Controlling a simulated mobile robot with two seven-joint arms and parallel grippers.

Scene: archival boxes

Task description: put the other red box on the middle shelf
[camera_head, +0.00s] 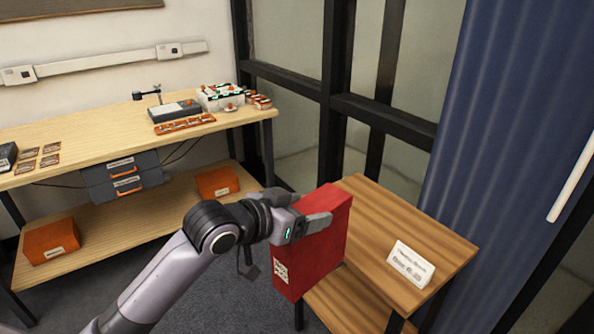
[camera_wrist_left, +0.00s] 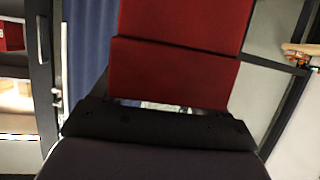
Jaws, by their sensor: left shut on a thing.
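A red box (camera_head: 312,255) stands upright in the grasp of my left gripper (camera_head: 306,218), one finger showing along its near face. It has a white label low on its narrow side. In the head view it is in front of the left part of a small wooden table; I cannot tell whether it touches the table. In the left wrist view the red box (camera_wrist_left: 175,72) fills the upper middle. Another red item (camera_wrist_left: 11,34) shows at that view's left edge, above pale, shelf-like surfaces (camera_wrist_left: 15,93), partly cut off. My right gripper is out of view.
The small wooden table (camera_head: 395,215) bears a white sign card (camera_head: 410,263). A long workbench (camera_head: 95,150) at left holds trays and tools, with orange boxes (camera_head: 52,240) on its lower shelf. A blue curtain (camera_head: 505,130) and dark-framed glass stand behind.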

